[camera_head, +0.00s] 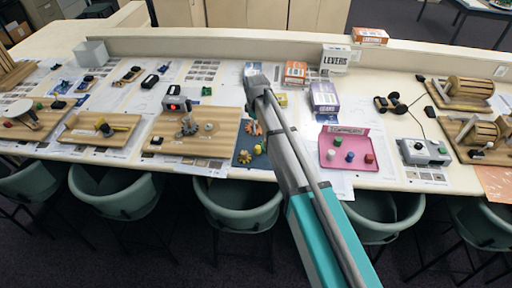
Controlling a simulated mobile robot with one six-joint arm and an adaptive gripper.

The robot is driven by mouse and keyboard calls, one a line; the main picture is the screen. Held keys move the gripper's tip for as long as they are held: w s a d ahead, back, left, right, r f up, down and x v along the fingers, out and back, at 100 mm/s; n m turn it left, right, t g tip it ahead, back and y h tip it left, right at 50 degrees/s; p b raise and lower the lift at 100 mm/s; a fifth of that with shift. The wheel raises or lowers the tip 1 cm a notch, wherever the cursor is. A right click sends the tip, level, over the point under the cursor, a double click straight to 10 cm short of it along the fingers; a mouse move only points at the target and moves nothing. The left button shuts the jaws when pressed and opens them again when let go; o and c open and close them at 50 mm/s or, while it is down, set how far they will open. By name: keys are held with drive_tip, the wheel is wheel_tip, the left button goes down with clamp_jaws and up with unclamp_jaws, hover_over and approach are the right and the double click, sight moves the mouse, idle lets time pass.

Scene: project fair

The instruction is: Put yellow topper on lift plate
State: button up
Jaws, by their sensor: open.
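My gripper (256,84) is at the far end of my raised arm, over the middle of the long table. It is open, and its fingers are small and hard to make out. A small yellow piece (281,100) lies just right of it, partly behind my arm. Another small yellow piece (257,149) lies on a dark blue mat (241,158) with orange and green pieces, left of my forearm. I cannot tell which of these is the yellow topper. I cannot pick out the lift plate for certain.
A pink tray (328,163) with several small coloured pieces stands right of my arm. A wooden board (220,148) with gears is to the left. Boxes, including a purple one (324,98), stand behind. Green chairs (240,205) line the near edge.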

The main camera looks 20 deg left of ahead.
sight(257, 147)
drive_tip(key=shift+f, duration=0.15)
drive_tip(key=f+b, duration=0.8)
drive_tip(key=shift+w+f+b, duration=0.2)
drive_tip(key=shift+b, duration=0.15)
idle(0.4)
idle(0.5)
drive_tip(key=shift+w+f+b, duration=0.15)
drive_tip(key=shift+f+b, duration=1.15)
drive_tip(key=shift+w+f+b, duration=0.15)
drive_tip(key=shift+f+b, duration=1.1)
drive_tip(key=shift+b, duration=0.05)
drive_tip(key=c, duration=0.8)
drive_tip(key=shift+o, duration=0.2)
drive_tip(key=shift+r, duration=0.2)
